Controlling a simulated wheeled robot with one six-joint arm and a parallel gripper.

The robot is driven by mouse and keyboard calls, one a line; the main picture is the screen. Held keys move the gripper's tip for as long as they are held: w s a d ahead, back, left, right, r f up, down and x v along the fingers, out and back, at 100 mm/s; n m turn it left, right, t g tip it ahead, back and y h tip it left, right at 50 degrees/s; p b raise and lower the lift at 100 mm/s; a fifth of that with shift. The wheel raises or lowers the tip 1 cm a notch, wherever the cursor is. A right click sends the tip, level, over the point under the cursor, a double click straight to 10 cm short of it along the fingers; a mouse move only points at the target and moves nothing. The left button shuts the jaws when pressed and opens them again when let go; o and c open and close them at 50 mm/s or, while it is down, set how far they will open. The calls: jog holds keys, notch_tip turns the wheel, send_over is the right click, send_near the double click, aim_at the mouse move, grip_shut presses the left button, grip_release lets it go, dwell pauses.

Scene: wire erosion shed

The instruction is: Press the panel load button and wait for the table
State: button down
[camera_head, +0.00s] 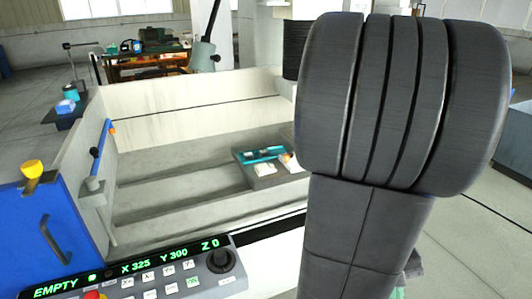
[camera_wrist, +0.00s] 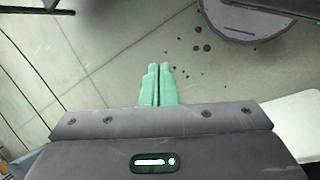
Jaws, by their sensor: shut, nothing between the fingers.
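The control panel (camera_head: 140,276) is at the bottom left of the head view, partly cut off by the frame. Its display (camera_head: 135,270) reads EMPTY, X 325, Y 300, Z 0 in green. Below it are several small keys, one with green lettering (camera_head: 192,282), a black knob (camera_head: 221,260) and a red button (camera_head: 93,295). I cannot tell which is the load button. My gripper (camera_wrist: 158,68) has green fingers, shut and empty, over the concrete floor in the wrist view. The panel is not recognisable there.
A pale open tank (camera_head: 180,125) with grey ledges stands behind the panel. A dark tray (camera_head: 270,172) with teal tools is inside. A blue cabinet (camera_head: 35,240) stands at the left. My arm hides much of the head view's right. A round dark base (camera_wrist: 243,18) rests on the spotted floor.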

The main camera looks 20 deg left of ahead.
jog(key=w+d+f+n+h+b, duration=0.3)
jog(key=w+d+f, duration=0.4)
jog(key=w, duration=0.4)
jog(key=shift+n+h+b, duration=0.3)
jog(key=shift+n+h, duration=0.1)
jog(key=shift+h, duration=0.4)
jog(key=shift+f, duration=0.1)
